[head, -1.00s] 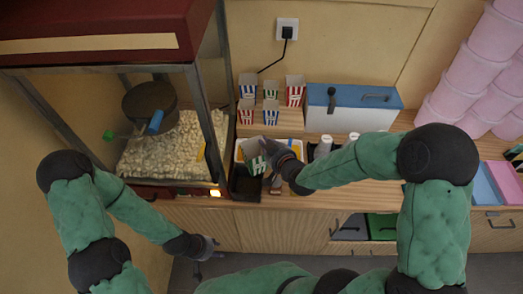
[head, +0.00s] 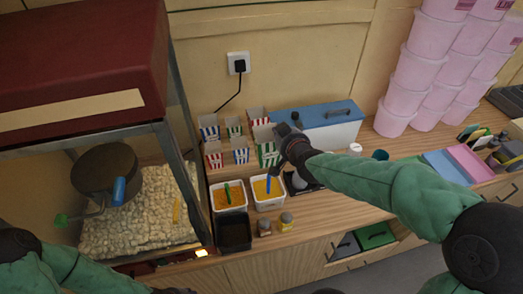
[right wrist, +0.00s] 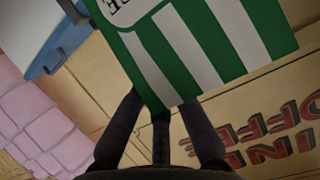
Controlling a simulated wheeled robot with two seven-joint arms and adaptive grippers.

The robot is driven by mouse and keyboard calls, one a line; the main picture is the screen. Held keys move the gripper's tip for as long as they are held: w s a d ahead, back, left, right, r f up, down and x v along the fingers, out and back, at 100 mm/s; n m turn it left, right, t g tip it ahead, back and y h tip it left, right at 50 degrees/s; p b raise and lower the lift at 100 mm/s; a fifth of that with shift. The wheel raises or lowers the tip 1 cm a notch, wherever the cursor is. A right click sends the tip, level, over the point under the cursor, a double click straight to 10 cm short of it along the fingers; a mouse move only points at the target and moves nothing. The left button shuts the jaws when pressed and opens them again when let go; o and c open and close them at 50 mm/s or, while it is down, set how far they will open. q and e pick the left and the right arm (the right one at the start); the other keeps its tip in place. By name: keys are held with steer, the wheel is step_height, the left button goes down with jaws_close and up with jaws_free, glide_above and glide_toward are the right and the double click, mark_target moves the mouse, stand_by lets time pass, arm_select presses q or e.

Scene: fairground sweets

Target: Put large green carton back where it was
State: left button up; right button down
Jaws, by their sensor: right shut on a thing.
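The large green carton (head: 267,151), striped green and white, is at the right end of the front row of striped cartons in the head view. My right gripper (head: 283,142) is shut on it from the right side. In the right wrist view the carton (right wrist: 205,45) fills the top, with the fingers (right wrist: 165,110) at its lower edge. I cannot tell whether its base touches the shelf. Part of my left arm shows at the bottom left of the head view, but its gripper is out of frame.
Red (head: 213,158) and blue (head: 240,152) cartons stand left of it, with more behind. A blue-lidded white box (head: 325,128) is close behind right. Tubs with green (head: 227,198) and blue (head: 268,192) handles and a black tray (head: 234,232) lie in front.

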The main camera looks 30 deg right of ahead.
steer(key=w+d+f+b, duration=0.1)
steer(key=w+d+f, duration=0.5)
steer(key=w+f, duration=0.6)
steer(key=shift+w+f+b, duration=0.2)
steer(key=shift+f+b, duration=0.2)
steer(key=shift+f, duration=0.05)
steer(key=shift+f, duration=0.2)
steer(key=c, duration=1.4)
jaws_free()
steer(key=shift+r, duration=0.1)
steer(key=shift+r, duration=0.1)
